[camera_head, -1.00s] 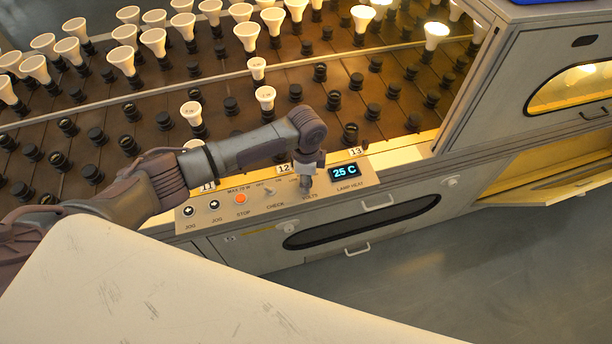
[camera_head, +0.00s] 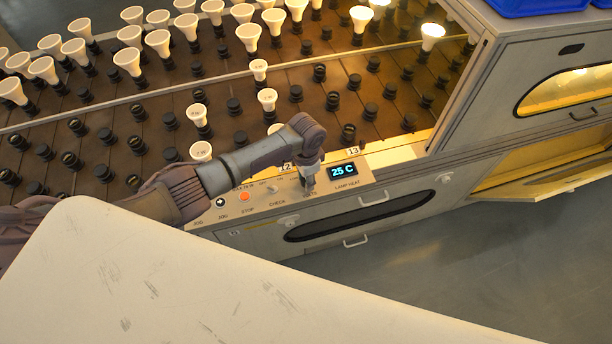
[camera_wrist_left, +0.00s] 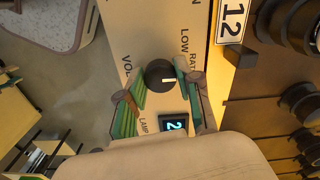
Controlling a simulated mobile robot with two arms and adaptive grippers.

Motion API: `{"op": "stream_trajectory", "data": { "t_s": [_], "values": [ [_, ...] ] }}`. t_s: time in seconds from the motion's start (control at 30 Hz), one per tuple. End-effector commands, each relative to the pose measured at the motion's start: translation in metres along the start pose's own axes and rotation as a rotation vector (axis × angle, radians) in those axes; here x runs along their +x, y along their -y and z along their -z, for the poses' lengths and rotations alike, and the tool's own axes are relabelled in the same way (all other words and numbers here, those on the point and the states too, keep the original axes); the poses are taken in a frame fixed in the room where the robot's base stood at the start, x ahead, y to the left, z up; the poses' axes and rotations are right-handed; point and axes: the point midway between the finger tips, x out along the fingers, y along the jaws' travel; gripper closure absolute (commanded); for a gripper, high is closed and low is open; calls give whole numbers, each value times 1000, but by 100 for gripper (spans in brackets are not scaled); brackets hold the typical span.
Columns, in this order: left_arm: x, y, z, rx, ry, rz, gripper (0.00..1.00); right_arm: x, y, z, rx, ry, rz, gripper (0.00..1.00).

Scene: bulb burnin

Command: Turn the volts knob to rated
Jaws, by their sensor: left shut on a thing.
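The volts knob (camera_wrist_left: 160,76) is a round black knob with a white pointer line, on the cream control panel (camera_wrist_left: 150,30). The pointer aims toward the right in the left wrist view, roughly toward the LOW and RATED lettering; I cannot tell which mark exactly. My left gripper (camera_wrist_left: 158,88) has its green-padded fingers on both sides of the knob and is shut on it. In the head view my left gripper (camera_head: 308,182) points down at the panel (camera_head: 335,187) and hides the knob. The lit display (camera_head: 343,169) reads 25 C. My right gripper is in no view.
Behind the panel lies a dark rack (camera_head: 330,80) with several sockets and white lamps. A pale scratched surface (camera_head: 200,280) fills the foreground.

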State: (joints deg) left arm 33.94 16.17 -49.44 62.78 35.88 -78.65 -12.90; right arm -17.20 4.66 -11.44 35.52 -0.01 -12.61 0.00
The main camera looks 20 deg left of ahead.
Motion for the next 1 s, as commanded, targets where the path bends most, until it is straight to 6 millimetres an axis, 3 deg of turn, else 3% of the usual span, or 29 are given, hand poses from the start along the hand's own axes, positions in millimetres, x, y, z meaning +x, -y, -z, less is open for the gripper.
{"op": "stream_trajectory", "data": {
  "t_s": [0.4, 0.43, 0.57, 0.87, 1.0],
  "values": [
    [-1, 0, 1, -9, -3, 1, 100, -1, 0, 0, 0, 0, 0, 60],
    [-1, 0, 1, -8, -3, 1, 64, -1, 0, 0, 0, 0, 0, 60],
    [-1, 0, 1, -8, -3, 1, 42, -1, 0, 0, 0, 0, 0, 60],
    [-1, 0, 1, -8, -1, 0, 40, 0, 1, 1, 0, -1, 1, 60],
    [-11, 1, 1, -8, -3, 1, 40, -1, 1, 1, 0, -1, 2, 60]
  ]
}}
